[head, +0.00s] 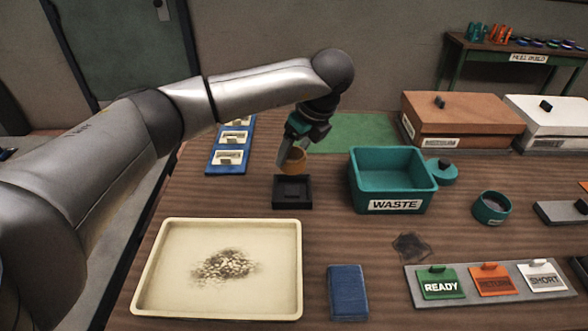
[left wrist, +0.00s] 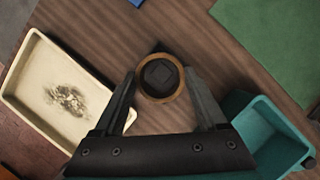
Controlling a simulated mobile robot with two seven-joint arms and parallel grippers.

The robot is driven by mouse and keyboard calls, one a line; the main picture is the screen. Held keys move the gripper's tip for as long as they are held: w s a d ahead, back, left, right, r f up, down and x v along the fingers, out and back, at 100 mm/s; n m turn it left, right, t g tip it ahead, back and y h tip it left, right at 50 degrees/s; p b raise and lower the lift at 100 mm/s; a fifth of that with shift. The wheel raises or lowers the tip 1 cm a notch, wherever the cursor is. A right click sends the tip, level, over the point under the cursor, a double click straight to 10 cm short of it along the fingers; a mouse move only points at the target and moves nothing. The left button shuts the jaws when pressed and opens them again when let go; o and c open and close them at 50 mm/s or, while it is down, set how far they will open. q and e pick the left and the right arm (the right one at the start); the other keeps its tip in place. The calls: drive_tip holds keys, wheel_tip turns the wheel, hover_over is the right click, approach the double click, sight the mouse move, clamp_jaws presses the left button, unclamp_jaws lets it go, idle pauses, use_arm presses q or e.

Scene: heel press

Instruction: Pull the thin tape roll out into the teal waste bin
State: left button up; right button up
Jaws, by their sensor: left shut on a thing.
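My left gripper (head: 291,154) is shut on the tape roll (head: 293,160), a tan-orange ring. It holds the roll in the air above a small black square holder (head: 292,192). In the left wrist view, the tape roll (left wrist: 160,78) shows as a brown ring between the fingers, with the dark holder visible through its middle. The teal waste bin (head: 392,181), labelled WASTE, stands to the right of the holder, and its inside looks empty. It also shows at the lower right of the left wrist view (left wrist: 270,128). My right gripper is not in view.
A cream tray (head: 150,270) with a grainy pile lies in front. A blue block (head: 347,292), a dark scrap (head: 411,246) and a sign rack (head: 413,290) are at the front right. A teal lid (head: 441,171) and a small teal cup (head: 491,208) stand right of the bin.

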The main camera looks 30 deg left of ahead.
use_arm(q)
wheel_tip(320, 180, up, 14)
drive_tip(key=p, duration=0.3)
drive_tip(key=shift+r, duration=0.25)
drive_tip(key=shift+f, duration=0.1)
